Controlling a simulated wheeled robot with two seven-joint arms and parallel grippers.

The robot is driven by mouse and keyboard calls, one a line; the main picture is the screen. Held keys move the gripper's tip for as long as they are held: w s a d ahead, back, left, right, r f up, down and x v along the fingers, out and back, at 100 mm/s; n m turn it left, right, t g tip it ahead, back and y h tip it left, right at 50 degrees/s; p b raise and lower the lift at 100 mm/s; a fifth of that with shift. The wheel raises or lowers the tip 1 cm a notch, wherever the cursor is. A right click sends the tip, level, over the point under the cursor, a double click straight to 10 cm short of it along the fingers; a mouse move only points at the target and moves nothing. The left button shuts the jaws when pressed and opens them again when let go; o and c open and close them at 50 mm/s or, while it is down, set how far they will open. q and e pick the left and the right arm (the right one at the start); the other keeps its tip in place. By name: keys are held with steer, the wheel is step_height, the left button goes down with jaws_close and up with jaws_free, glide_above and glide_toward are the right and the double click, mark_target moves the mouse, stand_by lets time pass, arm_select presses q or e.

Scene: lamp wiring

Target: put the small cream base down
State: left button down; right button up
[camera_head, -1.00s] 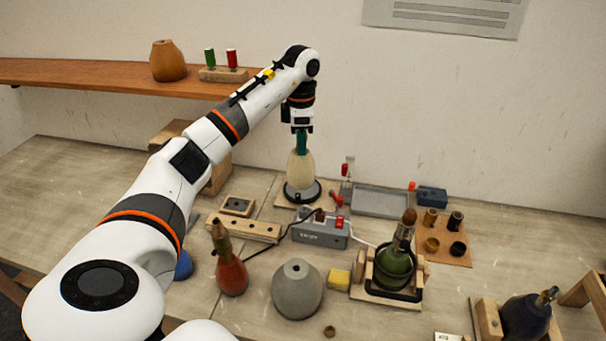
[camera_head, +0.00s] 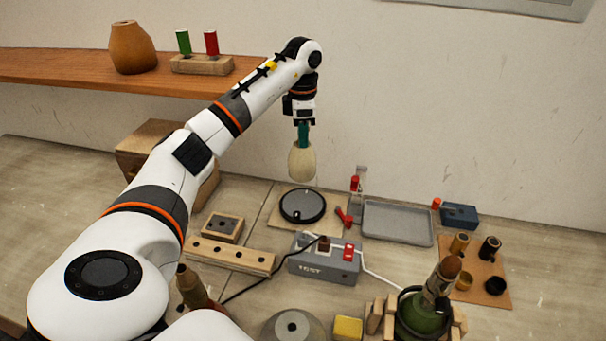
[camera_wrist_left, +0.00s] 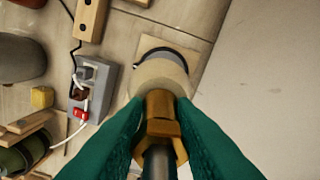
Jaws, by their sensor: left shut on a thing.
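The small cream base (camera_head: 302,160) hangs upright below my left gripper (camera_head: 303,133), above the black round turntable (camera_head: 303,205) and apart from it. The gripper's green fingers are shut on the top of the cream base. In the left wrist view, the fingers (camera_wrist_left: 160,135) close around a brass fitting with a dark rod on top of the cream base (camera_wrist_left: 160,75). The base hides most of the turntable there, and only a dark rim shows. My right gripper is not in view.
A grey test box (camera_head: 325,262) with a cable stands in front of the turntable. A grey tray (camera_head: 398,222) lies to its right, with red-handled tools (camera_head: 343,216) between. A wooden block with holes (camera_head: 230,256) lies front left. The wall rises close behind.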

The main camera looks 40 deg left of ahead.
mark_target(303, 169)
arm_select(q)
steer(key=shift+w+a+f+b, duration=0.15)
steer(key=shift+f+b, duration=0.15)
steer(key=shift+f, duration=0.15)
steer(key=shift+w+a+f+b, duration=0.15)
steer(key=shift+f+b, duration=0.15)
steer(key=shift+f, duration=0.15)
steer(key=shift+w+f, duration=0.1)
steer(key=shift+f, duration=0.1)
step_height(303, 169, down, 9)
steer(key=p, duration=0.3)
steer(key=shift+f, duration=0.35)
steer(key=c, duration=1.6)
jaws_free()
steer(key=shift+f, duration=0.15)
steer(key=o, duration=0.4)
